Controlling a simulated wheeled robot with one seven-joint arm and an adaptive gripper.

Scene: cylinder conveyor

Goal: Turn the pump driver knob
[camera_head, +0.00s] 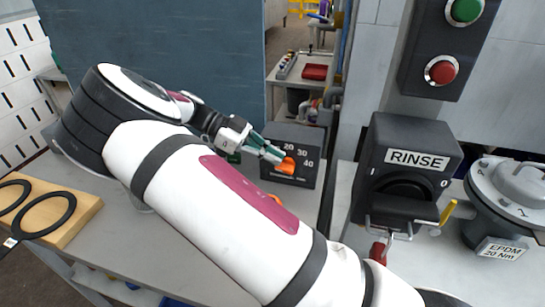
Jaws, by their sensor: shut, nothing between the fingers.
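The pump driver is a dark box (307,178) with the white numbers 20, 30 and 40 on its face. Its orange knob (288,165) sits in the middle of that face. My gripper (281,157) is shut, with its fingertips right at the upper left of the knob. I cannot tell whether the tips touch it.
A dark RINSE unit (408,165) stands to the right, with a green button (466,10) and a red button (441,70) above. A grey round housing (510,190) is at the far right. A wooden board with black rings (75,207) lies at left.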

